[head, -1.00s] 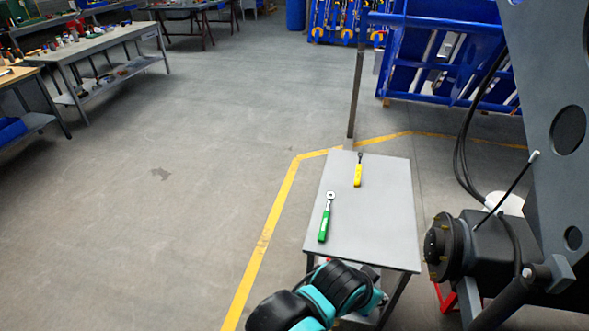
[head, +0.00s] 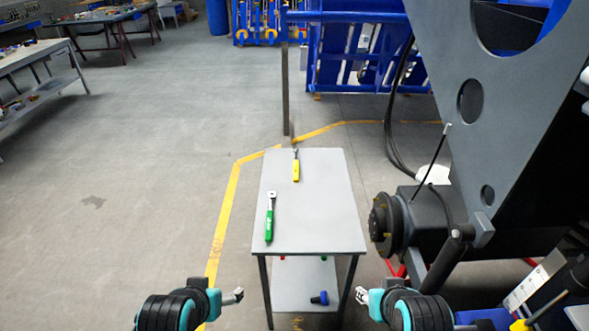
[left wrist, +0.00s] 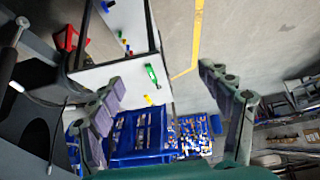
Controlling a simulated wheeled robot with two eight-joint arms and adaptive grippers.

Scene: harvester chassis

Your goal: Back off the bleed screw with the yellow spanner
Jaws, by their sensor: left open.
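The yellow spanner (head: 296,168) lies at the far end of a grey table (head: 320,225). It also shows as a small yellow piece in the left wrist view (left wrist: 148,99). A green spanner (head: 269,218) lies nearer on the same tabletop. My left gripper (head: 237,297) is low, left of the table's front; in the left wrist view its fingers (left wrist: 162,76) are wide apart and empty. My right gripper (head: 362,295) is low, right of the table's front legs; its finger opening is too small to tell. I cannot make out the bleed screw on the dark hub (head: 383,226).
The grey chassis plate (head: 455,120) and the hub assembly stand close right of the table. A thin rod (head: 430,165) and black hoses rise there. The lower shelf (head: 290,292) holds a blue-and-black item (head: 320,298). Blue racks stand behind. Open floor lies to the left.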

